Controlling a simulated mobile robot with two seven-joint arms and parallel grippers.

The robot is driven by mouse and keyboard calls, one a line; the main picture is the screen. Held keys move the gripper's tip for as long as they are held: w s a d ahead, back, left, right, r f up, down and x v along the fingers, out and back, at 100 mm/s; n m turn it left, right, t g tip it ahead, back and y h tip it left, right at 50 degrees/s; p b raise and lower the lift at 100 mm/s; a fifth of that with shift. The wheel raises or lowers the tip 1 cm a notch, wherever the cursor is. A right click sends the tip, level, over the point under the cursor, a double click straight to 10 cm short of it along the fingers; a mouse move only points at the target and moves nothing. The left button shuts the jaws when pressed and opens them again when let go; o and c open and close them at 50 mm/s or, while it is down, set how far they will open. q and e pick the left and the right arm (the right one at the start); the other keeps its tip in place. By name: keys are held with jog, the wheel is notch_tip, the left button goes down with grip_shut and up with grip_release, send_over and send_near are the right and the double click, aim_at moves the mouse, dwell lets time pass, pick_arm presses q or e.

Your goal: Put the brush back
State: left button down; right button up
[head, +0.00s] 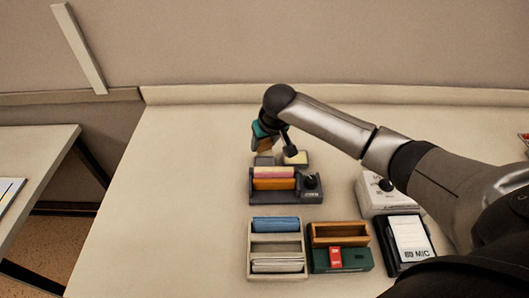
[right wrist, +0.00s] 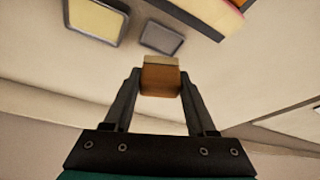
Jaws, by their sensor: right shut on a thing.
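The brush (right wrist: 161,80), a small block with a brown body and a paler end, is between the fingers of my right gripper (right wrist: 160,88) in the right wrist view. In the head view my right gripper (head: 262,139) hangs over the back of the desk, shut on the brush (head: 265,147), which is partly hidden by the hand. A small flat grey tray (head: 264,160) lies just below and in front of it; it also shows in the right wrist view (right wrist: 160,38). The brush is apart from it. My left gripper is not in view.
A yellow pad in a dark frame (head: 296,158) sits right of the grey tray. A dark holder (head: 285,197) with pink and orange pads stands in front. Nearer are a pale card tray (head: 274,239), a green box (head: 358,261) and a black device (head: 389,259). The desk's left is clear.

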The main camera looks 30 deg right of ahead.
aim_at(266, 148)
jog(key=shift+f, duration=1.9)
jog(key=shift+f+b, duration=0.3)
jog(key=shift+f, duration=0.05)
jog(key=o, duration=1.2)
jog(key=shift+r, duration=0.1)
jog(key=shift+s+r, duration=0.1)
jog(key=shift+r, duration=0.35)
jog(key=p+v, duration=0.2)
jog(key=v, duration=0.9)
jog(key=shift+r, duration=0.3)
jog(key=shift+s, duration=0.1)
